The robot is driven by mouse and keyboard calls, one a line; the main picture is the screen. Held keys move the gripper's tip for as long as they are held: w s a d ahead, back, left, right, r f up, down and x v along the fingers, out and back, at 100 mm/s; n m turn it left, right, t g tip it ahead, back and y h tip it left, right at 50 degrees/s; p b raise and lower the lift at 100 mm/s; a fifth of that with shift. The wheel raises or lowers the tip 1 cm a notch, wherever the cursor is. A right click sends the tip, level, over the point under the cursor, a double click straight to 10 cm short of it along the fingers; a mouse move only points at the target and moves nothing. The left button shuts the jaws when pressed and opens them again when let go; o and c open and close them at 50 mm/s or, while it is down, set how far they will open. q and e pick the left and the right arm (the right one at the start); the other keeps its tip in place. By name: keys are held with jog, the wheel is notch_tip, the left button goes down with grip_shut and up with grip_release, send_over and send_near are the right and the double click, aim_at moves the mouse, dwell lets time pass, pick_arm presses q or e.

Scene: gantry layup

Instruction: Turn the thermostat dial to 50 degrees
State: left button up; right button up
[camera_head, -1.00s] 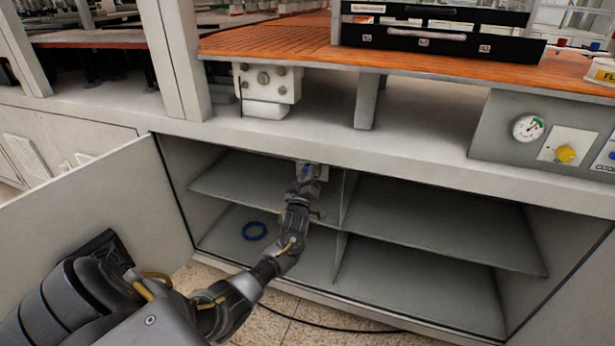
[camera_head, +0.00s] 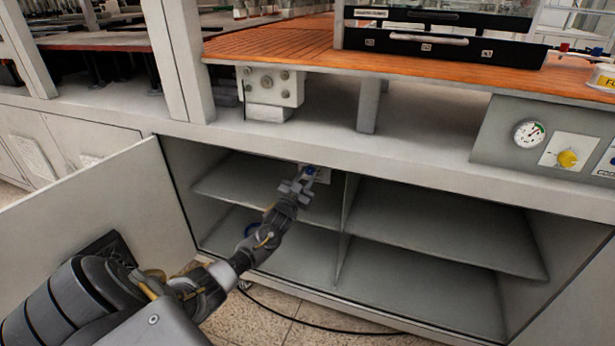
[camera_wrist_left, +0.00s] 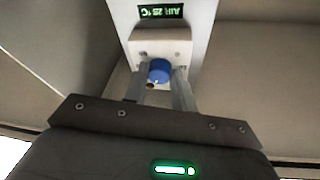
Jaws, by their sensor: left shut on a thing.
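The blue thermostat dial (camera_wrist_left: 159,70) sits on a pale block in the left wrist view, under a small display (camera_wrist_left: 161,12) with green text. The text appears upside down and reads about "AIR 25 °C". My left gripper (camera_wrist_left: 160,76) is shut on the dial, with one finger on each side. A small mark shows near the dial's lower edge. In the head view the dial (camera_head: 310,171) is a small blue spot at the top of the open cabinet, at the end of my left arm; its setting cannot be read there. My right gripper is not in view.
The open cabinet has shelves (camera_head: 430,215) and a middle divider; its door (camera_head: 105,200) stands open at left. A panel at right carries a gauge (camera_head: 529,133) and a yellow knob (camera_head: 567,158). A cable lies on the floor.

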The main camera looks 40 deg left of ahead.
pick_arm(q)
jog(key=m+h, duration=0.1)
jog(key=m, duration=0.1)
jog(key=m+h+p, duration=0.1)
jog(key=m, duration=0.2)
jog(key=m+g+h+p, duration=0.1)
jog(key=m, duration=0.2)
jog(key=shift+s+a+r, duration=0.1)
jog(key=shift+a+r, duration=0.1)
jog(key=shift+r, duration=0.1)
jog(key=m+g+p, duration=0.1)
jog(key=m+p, duration=0.1)
jog(key=m, duration=0.2)
jog(key=shift+r+m+h+p, duration=0.15)
jog(key=shift+m+h+p, duration=0.15)
jog(key=shift+m+g+p, duration=0.3)
jog(key=shift+m+g, duration=0.1)
jog(key=shift+m, duration=0.3)
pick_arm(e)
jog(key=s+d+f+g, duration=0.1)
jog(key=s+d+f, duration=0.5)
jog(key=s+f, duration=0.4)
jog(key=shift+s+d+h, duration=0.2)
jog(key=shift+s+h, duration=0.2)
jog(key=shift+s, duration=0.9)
pick_arm(q)
jog(key=o, duration=1)
jog(key=shift+s, duration=0.1)
